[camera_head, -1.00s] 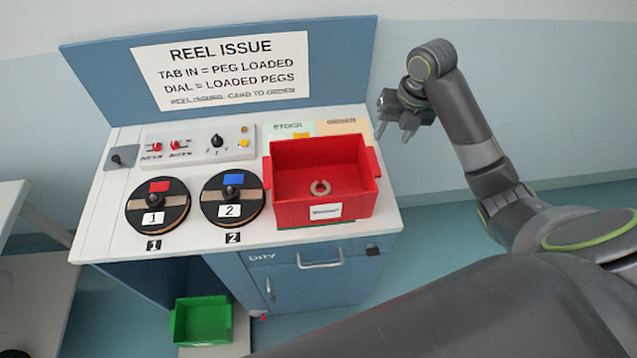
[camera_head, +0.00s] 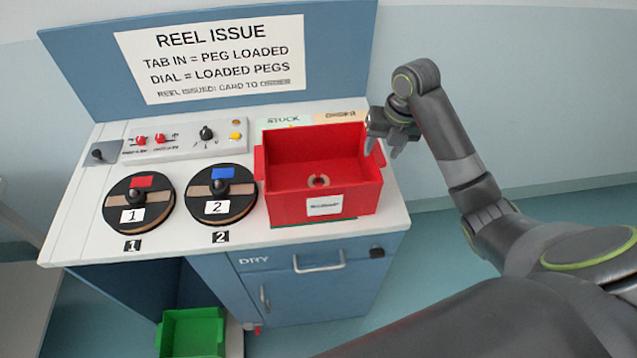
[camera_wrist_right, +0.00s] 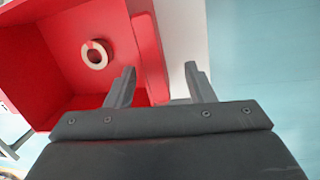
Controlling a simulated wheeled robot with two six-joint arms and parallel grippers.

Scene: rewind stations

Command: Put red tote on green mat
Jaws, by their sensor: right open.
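The red tote (camera_head: 290,206) stands upright on the right part of the station's worktop. It has a white label on its front and a tan ring (camera_head: 318,181) inside. A thin dark green edge (camera_head: 322,223) shows under its front; the rest of what lies beneath is hidden. My right gripper (camera_head: 382,152) is open at the tote's right wall. In the right wrist view its fingers (camera_wrist_right: 155,85) point towards the tote's side handle (camera_wrist_right: 148,45), one on the tote side and one over the worktop. I cannot tell whether they touch. My left gripper is not in view.
Two reels (camera_head: 138,206) sit left of the tote, behind number tags. A switch panel (camera_head: 188,140) and the sign board (camera_head: 220,60) stand behind. A green bin (camera_head: 192,333) is low on the floor side. Floor to the right is clear.

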